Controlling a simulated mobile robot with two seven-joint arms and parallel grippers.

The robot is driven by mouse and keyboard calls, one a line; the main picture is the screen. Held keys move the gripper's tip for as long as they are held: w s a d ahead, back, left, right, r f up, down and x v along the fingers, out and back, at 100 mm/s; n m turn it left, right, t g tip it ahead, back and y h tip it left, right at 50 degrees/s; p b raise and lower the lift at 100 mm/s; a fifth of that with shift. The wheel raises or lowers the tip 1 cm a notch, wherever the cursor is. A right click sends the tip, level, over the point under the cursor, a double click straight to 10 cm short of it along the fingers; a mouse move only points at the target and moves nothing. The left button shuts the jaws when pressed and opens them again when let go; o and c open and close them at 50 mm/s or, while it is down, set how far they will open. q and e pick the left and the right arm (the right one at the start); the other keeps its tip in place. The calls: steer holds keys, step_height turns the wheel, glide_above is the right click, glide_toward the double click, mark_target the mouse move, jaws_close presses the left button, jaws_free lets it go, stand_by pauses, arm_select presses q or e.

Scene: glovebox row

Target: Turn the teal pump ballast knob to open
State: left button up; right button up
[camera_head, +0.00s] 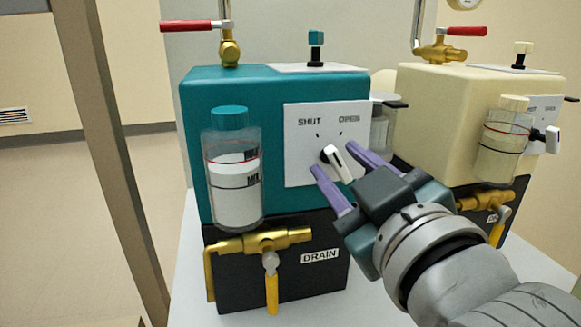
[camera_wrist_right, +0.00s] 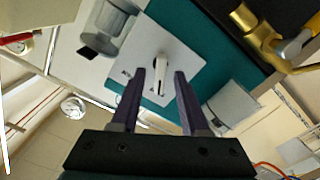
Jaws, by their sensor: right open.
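The teal pump (camera_head: 240,90) has a white plate (camera_head: 300,170) on its front, marked SHUT on the left and OPEN on the right. The ballast knob (camera_head: 341,168) has a dark hub and a white lever slanting from upper left to lower right; its upper end points toward the SHUT side. My right gripper (camera_head: 333,160) is open in front of the plate, with one purple finger on each side of the lever. In the right wrist view, the knob (camera_wrist_right: 154,80) sits between the spread fingers (camera_wrist_right: 158,73), with gaps on both sides. My left gripper is not in view.
A jar with a teal cap (camera_head: 234,175) and a brass drain valve (camera_head: 265,242) stick out at the pump's front left. A cream pump (camera_head: 440,105) with its own jar (camera_head: 502,145) stands close on the right. Red-handled valves (camera_head: 190,26) rise above.

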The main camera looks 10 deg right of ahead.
jaws_close()
stand_by(0.3)
stand_by(0.3)
